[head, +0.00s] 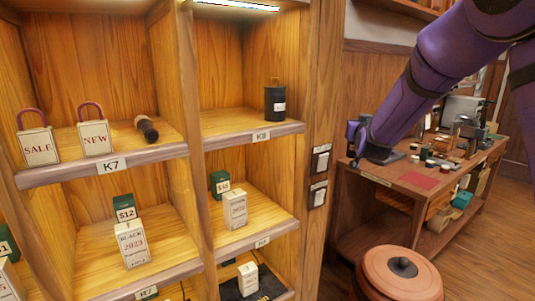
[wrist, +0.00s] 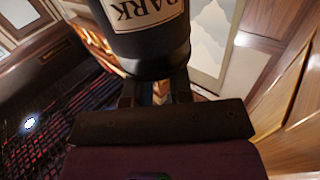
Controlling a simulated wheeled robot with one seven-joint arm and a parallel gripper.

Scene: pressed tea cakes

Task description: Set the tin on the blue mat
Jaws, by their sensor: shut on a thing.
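A dark cylindrical tin (wrist: 150,45) with a pale label fills the top middle of the wrist view. The label's letters are upside down and read in part "ARK". My gripper (wrist: 160,92) is shut on this tin. In the head view my purple arm reaches in from the upper right, and my gripper (head: 358,138) is partly hidden at its end; I cannot make out the held tin there. Another black tin (head: 275,106) with a small white label stands upright on the K8 shelf. I see no blue mat in either view.
The wooden shelf unit (head: 196,167) on the left holds padlock-shaped signs, boxes and a dark roll (head: 147,129). A wooden table (head: 385,174) on the right bears a red mat (head: 418,180) and small cluttered items. A round brown lidded container (head: 398,284) stands in front of it.

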